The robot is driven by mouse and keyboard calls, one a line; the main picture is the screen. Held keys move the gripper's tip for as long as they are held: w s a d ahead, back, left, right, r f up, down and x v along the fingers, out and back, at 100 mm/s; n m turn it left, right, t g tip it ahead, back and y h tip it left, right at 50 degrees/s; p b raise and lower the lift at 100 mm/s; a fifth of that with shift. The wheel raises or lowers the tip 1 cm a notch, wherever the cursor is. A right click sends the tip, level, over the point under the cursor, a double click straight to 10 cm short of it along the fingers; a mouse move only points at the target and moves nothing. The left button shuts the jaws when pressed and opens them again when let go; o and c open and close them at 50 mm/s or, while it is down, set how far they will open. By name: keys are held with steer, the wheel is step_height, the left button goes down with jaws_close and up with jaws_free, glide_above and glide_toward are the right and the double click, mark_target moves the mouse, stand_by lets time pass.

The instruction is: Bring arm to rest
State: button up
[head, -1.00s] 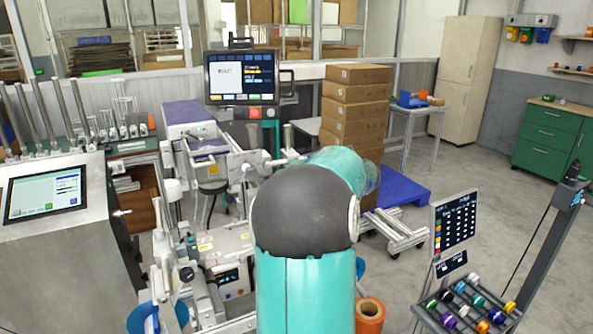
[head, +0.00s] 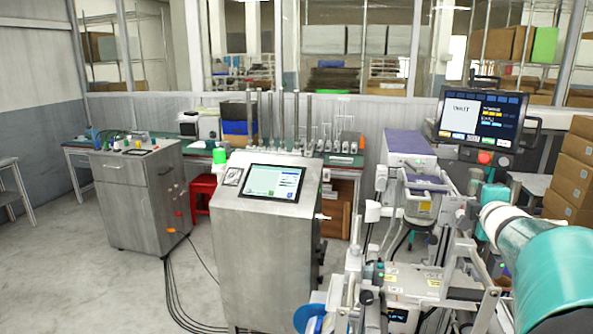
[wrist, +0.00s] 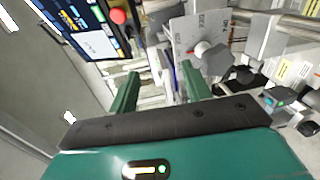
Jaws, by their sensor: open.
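My gripper (wrist: 160,90) shows in the wrist view as two green fingers standing apart on a dark bar, with nothing between them. Beyond the fingers are white and grey machine parts, and I cannot tell how far off they are. In the head view my teal and white arm reaches in from the lower right. The gripper itself is hard to make out there among the machine parts.
A machine with a monitor (head: 484,117) and a red button stands on the right, close to my arm. A steel cabinet with a touch screen (head: 272,183) stands at the centre. Stacked cardboard boxes (head: 572,175) are at the right edge. Open floor (head: 90,280) lies at the lower left.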

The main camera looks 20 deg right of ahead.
steer(key=s+a+f+m+g+y, duration=0.1)
steer(key=a+f+m, duration=0.15)
steer(key=a, duration=0.55)
steer(key=s+a+f+m+g+y, duration=0.15)
steer(key=a+m, duration=0.25)
steer(key=a, duration=0.5)
steer(key=s+a+f+m+g+y, duration=0.1)
steer(key=a+f+m+g, duration=0.15)
steer(key=a, duration=0.55)
steer(key=s+a+f+m+g+y, duration=0.1)
steer(key=s+a+f, duration=0.3)
steer(key=a, duration=0.5)
steer(key=s+a+f+m+g+y, duration=0.2)
steer(key=s+a+f+y, duration=0.1)
steer(key=s+a, duration=0.5)
steer(key=shift+s+a+f+g+y, duration=0.35)
steer(key=shift+a+f+g, duration=0.05)
steer(key=shift+a+f, duration=0.3)
steer(key=shift+r, duration=0.1)
steer(key=shift+c, duration=1.4)
steer(key=shift+d+m, duration=0.2)
steer(key=shift+m, duration=0.1)
